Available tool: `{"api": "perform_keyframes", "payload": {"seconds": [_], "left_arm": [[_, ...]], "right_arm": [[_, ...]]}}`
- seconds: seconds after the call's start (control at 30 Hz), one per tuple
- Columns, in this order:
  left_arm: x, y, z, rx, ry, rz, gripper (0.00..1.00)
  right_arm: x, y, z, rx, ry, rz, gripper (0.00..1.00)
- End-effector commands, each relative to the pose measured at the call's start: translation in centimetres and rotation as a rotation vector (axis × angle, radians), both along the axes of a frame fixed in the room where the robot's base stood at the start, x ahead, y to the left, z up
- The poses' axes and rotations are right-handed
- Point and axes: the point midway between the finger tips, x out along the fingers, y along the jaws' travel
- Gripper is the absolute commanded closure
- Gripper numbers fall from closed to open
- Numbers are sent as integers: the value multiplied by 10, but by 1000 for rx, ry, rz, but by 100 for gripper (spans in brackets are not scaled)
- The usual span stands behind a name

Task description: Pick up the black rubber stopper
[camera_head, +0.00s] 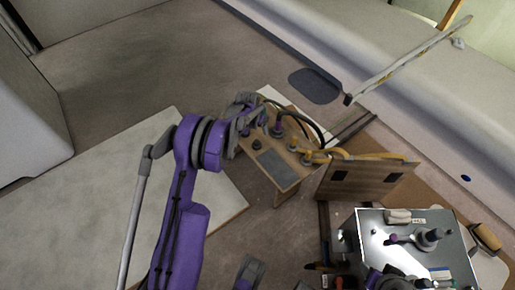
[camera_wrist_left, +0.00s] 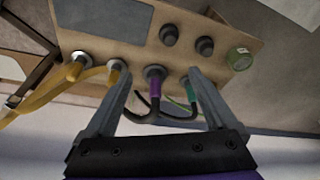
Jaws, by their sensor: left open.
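Two black round stopper-like pieces, a left one (camera_wrist_left: 169,34) and a right one (camera_wrist_left: 205,46), sit on the wooden panel in the left wrist view. I cannot tell which is the rubber stopper. One dark round piece also shows on the panel in the head view (camera_head: 256,145). My left gripper (camera_wrist_left: 157,72) is open, its fingers pointing at the panel. A purple-collared plug (camera_wrist_left: 154,88) shows between the fingers, and both black pieces lie beyond the fingertips. In the head view the left gripper (camera_head: 252,113) is over the panel's far end. I cannot make out my right gripper clearly.
The wooden panel (camera_head: 288,174) carries yellow hoses (camera_head: 318,155) and dark cables. A green-banded plug (camera_wrist_left: 189,90) is beside the right finger, and a green round piece (camera_wrist_left: 240,58) is at the panel's edge. A metal tray (camera_head: 377,255) with tools stands at lower right.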

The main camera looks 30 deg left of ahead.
Motion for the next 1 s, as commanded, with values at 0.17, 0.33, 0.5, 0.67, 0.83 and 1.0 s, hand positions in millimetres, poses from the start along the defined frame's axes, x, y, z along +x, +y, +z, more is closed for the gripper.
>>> {"api": "perform_keyframes", "payload": {"seconds": [0.17, 0.33, 0.5, 0.67, 0.83, 1.0], "left_arm": [[8, 22, -61, -3, 14, -1, 9], [12, 27, -87, -5, 17, -2, 9], [20, 27, -113, -5, 16, -2, 9], [24, 26, -127, -4, 16, -2, 9], [30, 25, -143, -3, 16, -3, 9], [38, 24, -168, -4, 16, -2, 9]], "right_arm": [[1, 0, -16, 0, 5, 0, 50], [1, 0, -20, 0, 7, 0, 50], [1, 0, -26, 0, 9, 0, 50], [1, 0, -28, 0, 10, 0, 50], [2, 0, -33, 0, 11, 0, 50], [2, 0, -39, 0, 14, 0, 50]]}}
